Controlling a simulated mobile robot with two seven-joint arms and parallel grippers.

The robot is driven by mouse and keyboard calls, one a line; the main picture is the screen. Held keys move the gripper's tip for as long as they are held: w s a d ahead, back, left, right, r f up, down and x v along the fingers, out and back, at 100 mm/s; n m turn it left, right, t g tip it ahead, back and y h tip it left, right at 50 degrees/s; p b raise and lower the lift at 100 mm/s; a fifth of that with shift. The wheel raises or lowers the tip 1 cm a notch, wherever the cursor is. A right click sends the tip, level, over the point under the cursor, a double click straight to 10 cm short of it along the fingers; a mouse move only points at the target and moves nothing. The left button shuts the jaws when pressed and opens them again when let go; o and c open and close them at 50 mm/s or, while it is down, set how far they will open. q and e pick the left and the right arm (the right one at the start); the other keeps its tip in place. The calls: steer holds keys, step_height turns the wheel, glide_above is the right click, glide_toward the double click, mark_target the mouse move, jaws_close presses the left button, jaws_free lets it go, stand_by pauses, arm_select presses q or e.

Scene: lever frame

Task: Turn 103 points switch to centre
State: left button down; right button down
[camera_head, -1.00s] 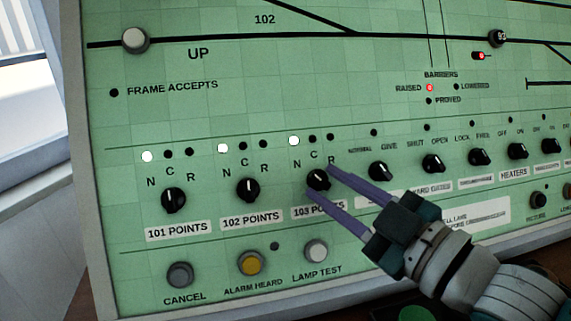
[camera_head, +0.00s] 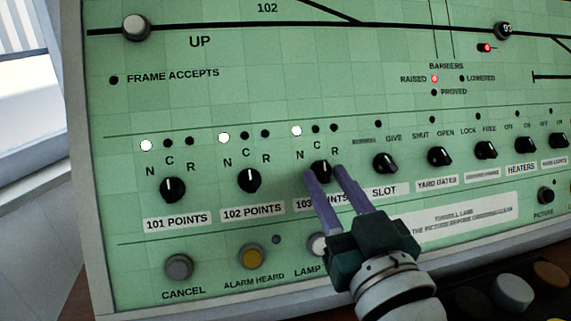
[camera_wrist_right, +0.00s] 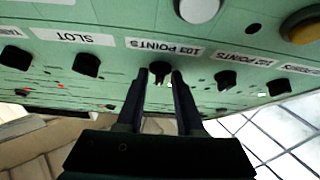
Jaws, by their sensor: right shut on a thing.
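The 103 points switch (camera_head: 321,169) is a black rotary knob on the green panel, under the letters N, C and R. Its white pointer mark is small and looks roughly upward; I cannot read its exact position. Of the three lamps above it, the left one (camera_head: 297,131), over N, is lit white. My right gripper (camera_head: 322,174) comes from below right, with its purple fingers on either side of this knob, shut on it. The right wrist view also shows the knob (camera_wrist_right: 160,69) between the fingertips. The fingers partly cover the 103 POINTS label. My left gripper is not in view.
The 102 points knob (camera_head: 249,180) and 101 points knob (camera_head: 172,190) are to the left, the slot knob (camera_head: 385,163) to the right. Below are the lamp test button (camera_head: 318,244), partly hidden, the yellow alarm heard button (camera_head: 253,256) and the grey cancel button (camera_head: 179,267).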

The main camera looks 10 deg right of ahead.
steer(key=shift+m+h, duration=0.3)
steer(key=shift+m, duration=0.2)
steer(key=c, duration=0.9)
jaws_free()
steer(key=s, duration=0.3)
steer(key=s+f, duration=0.1)
steer(key=s, duration=0.5)
steer(key=shift+s+f+p, duration=0.25)
steer(key=shift+s+p, duration=0.15)
steer(key=shift+d, duration=0.1)
